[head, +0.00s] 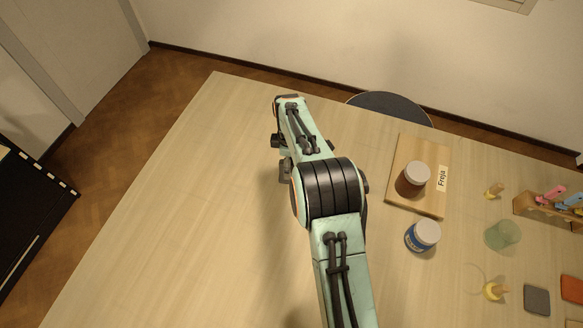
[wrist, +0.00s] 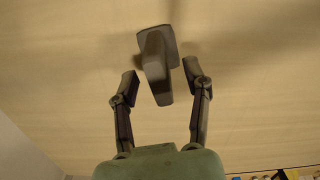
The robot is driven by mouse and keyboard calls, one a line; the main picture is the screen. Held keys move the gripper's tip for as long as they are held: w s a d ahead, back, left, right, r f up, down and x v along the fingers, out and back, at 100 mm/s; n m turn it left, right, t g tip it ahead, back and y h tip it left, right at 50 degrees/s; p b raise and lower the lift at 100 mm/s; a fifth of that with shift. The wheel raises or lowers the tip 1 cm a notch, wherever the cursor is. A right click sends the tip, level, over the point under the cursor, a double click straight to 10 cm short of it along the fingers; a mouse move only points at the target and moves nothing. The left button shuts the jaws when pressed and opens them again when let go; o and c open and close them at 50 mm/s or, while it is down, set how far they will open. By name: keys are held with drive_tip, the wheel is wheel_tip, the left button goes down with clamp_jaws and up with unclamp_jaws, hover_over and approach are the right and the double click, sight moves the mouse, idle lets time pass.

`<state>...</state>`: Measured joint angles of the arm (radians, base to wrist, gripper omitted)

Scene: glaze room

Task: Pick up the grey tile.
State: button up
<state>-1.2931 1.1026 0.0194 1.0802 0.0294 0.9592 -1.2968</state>
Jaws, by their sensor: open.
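The grey tile (head: 537,299) lies flat on the table at the lower right of the head view, left of an orange tile (head: 572,288). My gripper (wrist: 160,76) is open, its two fingers spread apart in the wrist view. In the head view it is mostly hidden by my arm, over the left part of the table, far from the grey tile. In the wrist view a dark grey-brown object (wrist: 157,78) with a flat plate-like part shows between and beyond the fingertips. I cannot tell what it is or whether it touches them.
A wooden board (head: 428,160) labelled "Freja" bears a brown jar (head: 412,182). The table's left part (head: 200,210) looks clear.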

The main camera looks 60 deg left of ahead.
drive_tip(key=shift+f, duration=1.75)
clamp_jaws()
